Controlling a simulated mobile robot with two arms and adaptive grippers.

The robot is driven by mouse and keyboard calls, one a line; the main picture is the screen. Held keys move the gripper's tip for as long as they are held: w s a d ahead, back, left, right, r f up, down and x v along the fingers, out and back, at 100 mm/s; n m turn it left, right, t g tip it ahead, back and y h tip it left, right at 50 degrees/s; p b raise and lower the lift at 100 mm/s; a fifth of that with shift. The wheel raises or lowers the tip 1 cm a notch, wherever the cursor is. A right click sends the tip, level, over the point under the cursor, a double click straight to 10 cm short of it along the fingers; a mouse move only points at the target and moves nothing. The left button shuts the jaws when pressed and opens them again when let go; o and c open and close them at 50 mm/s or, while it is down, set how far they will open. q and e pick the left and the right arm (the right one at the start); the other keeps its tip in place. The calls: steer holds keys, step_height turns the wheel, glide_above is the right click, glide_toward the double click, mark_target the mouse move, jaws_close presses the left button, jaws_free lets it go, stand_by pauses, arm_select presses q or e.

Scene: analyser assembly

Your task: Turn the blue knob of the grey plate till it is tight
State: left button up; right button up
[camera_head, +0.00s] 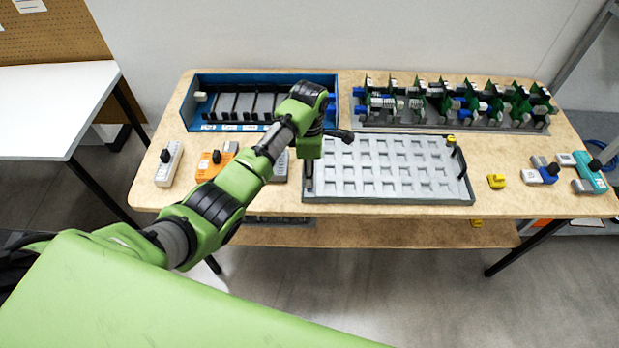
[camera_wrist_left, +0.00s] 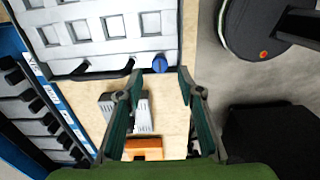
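The grey plate (camera_head: 385,197) lies on the wooden table, a tray with rows of square pockets. It also shows at the top of the left wrist view (camera_wrist_left: 140,52). The blue knob (camera_wrist_left: 160,64) is at the plate's edge near a corner in the left wrist view. In the head view I cannot make it out; my arm covers that area. My left gripper (camera_head: 309,186) points down at the plate's left end. In the left wrist view its fingers (camera_wrist_left: 159,78) are apart and empty, with the knob just beyond the gap between their tips. My right gripper is not in view.
A blue-walled case (camera_head: 190,105) stands behind at left, and a rack with green boards (camera_head: 455,105) at back right. A white block (camera_head: 168,165) and an orange block (camera_head: 208,168) lie left of the plate. Yellow (camera_head: 496,181), blue and teal parts lie right.

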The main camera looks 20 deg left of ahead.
arm_select(q)
step_height(320, 180, down, 4)
steer(key=shift+f, duration=0.1)
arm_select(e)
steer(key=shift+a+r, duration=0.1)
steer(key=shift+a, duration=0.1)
arm_select(q)
steer(key=shift+c, duration=0.7)
jaws_close()
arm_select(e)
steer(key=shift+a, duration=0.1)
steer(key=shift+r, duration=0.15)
